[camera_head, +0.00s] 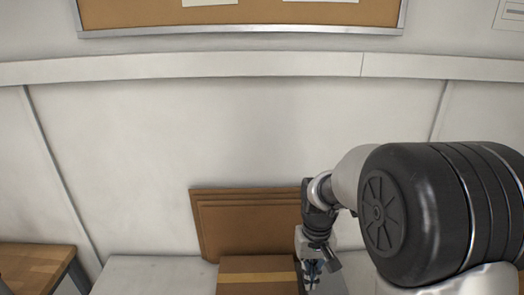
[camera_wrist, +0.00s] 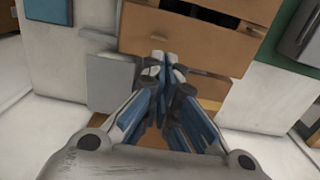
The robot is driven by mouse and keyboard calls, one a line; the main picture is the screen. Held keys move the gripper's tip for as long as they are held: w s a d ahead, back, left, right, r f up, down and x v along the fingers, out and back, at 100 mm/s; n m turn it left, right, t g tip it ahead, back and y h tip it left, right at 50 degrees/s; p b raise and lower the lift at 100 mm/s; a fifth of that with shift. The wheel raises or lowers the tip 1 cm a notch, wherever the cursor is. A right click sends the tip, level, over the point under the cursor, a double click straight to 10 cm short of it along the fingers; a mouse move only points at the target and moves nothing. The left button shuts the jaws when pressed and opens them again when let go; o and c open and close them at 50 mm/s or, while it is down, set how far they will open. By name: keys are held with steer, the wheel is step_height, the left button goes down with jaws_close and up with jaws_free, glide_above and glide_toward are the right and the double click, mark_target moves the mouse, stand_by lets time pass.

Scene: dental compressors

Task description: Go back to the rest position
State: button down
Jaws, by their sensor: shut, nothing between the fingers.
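My gripper (camera_wrist: 160,62) shows from above in the wrist view, with its blue-padded fingers together at the tips and nothing between them. In the head view my gripper (camera_head: 312,277) points down at the lower edge, to the right of a cardboard box (camera_head: 256,276). My arm comes in from the right and hides part of the wall and the surface there.
Flat brown cardboard sheets (camera_head: 240,225) lean against the white wall behind the box. A pale work surface (camera_head: 150,275) has free room on the left. A wooden table (camera_head: 35,265) stands further left. A cork board (camera_head: 240,14) hangs above.

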steer(key=s+r+t+b, duration=0.2)
steer(key=s+r+b, duration=0.35)
steer(key=s, duration=0.35)
steer(key=s+f+t+b, duration=0.1)
steer(key=s+t+b, duration=0.2)
steer(key=s, duration=0.9)
steer(key=shift+s+d+f+b, duration=0.25)
steer(key=shift+s+f+b, duration=0.15)
steer(key=shift+b, duration=0.5)
steer(key=shift+d, duration=0.1)
